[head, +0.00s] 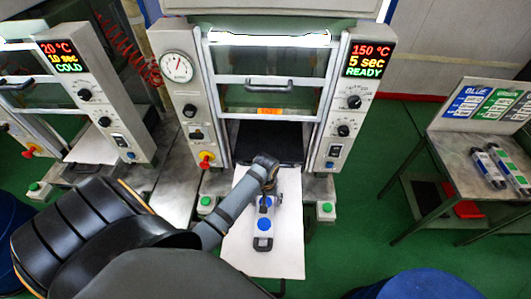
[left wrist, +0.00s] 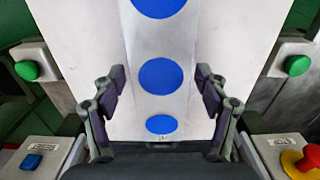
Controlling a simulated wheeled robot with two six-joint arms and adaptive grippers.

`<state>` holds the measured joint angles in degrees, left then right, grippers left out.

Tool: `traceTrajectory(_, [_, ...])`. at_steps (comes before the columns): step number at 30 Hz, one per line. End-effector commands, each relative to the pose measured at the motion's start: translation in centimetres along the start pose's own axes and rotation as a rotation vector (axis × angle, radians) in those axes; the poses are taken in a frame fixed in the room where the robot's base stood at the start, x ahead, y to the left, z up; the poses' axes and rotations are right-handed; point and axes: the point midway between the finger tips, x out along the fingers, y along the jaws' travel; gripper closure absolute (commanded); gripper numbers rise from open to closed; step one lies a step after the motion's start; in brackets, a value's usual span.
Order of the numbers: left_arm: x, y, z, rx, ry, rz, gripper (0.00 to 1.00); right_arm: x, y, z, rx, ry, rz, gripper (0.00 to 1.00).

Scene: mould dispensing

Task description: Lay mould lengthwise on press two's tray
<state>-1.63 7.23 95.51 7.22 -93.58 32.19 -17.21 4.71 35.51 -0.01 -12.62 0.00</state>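In the left wrist view the mould (left wrist: 161,104) runs between the two spread fingers of my left gripper (left wrist: 162,80), with a narrow gap on each side. The tray shows on both sides of it (left wrist: 90,45). My right gripper is not in view.
The press (head: 333,115) stands behind the tray, with its dark opening (head: 265,140) at the tray's far end. Green buttons (head: 326,208) flank the tray. A second press (head: 95,90), reading COLD, is at left. A side table (head: 455,165) at right holds more moulds (head: 488,168).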

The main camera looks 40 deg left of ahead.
Motion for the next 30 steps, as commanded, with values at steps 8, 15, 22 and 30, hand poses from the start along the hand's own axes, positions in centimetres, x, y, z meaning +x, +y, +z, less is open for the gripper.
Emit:
traceTrajectory(8, [0.1,-0.1,0.1,0.0,-0.002,-0.001,0.08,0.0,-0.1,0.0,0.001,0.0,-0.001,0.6])
traceTrajectory(15, [-0.6,-0.1,0.1,-0.001,-0.002,-0.002,0.08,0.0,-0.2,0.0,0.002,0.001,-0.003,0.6])
traceTrajectory(22, [-5.8,0.0,-0.1,0.001,0.002,0.0,0.08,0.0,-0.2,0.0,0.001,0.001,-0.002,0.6])
traceTrajectory(30, [-11.0,0.0,0.0,0.0,0.0,-0.001,0.08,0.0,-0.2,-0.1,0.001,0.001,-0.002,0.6])
